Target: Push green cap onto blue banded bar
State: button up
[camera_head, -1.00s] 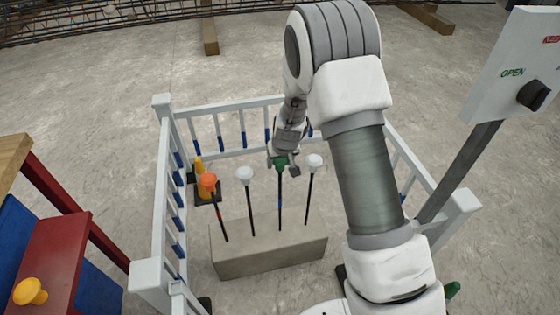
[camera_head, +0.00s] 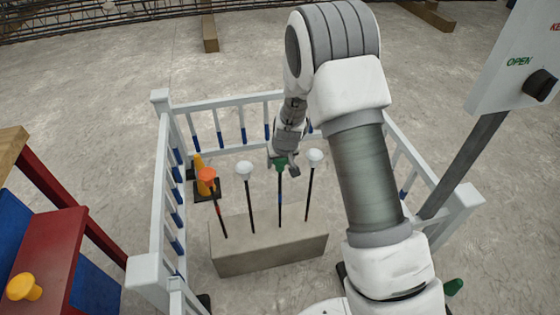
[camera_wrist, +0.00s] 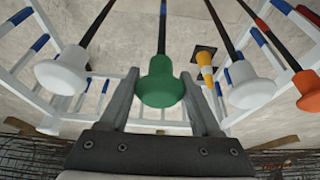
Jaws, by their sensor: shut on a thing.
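The green cap (camera_head: 280,164) is at the top of the blue banded bar (camera_head: 280,199), a thin dark upright bar with a blue band, standing in a concrete block (camera_head: 268,252). My gripper (camera_head: 284,164) is at the cap, and its fingers are shut on it from both sides. In the wrist view the cap (camera_wrist: 161,84) sits between the two grey fingers, with the bar (camera_wrist: 162,28) running away behind it in line. The cap covers the bar's end, so how far it is seated is hidden.
Two bars with white caps (camera_head: 245,170) (camera_head: 315,158) flank it closely, and one with an orange cap (camera_head: 207,177) stands further left. A white railing with blue bands (camera_head: 164,200) surrounds the block. A control panel (camera_head: 520,70) stands right, a red and blue stand (camera_head: 48,250) left.

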jog(key=shift+f, duration=0.4)
jog(key=o, duration=1.4)
jog(key=shift+r, duration=0.1)
jog(key=p+v, duration=0.5)
jog(key=v, duration=1.2)
jog(key=shift+s+r, duration=0.1)
jog(key=shift+r, duration=0.05)
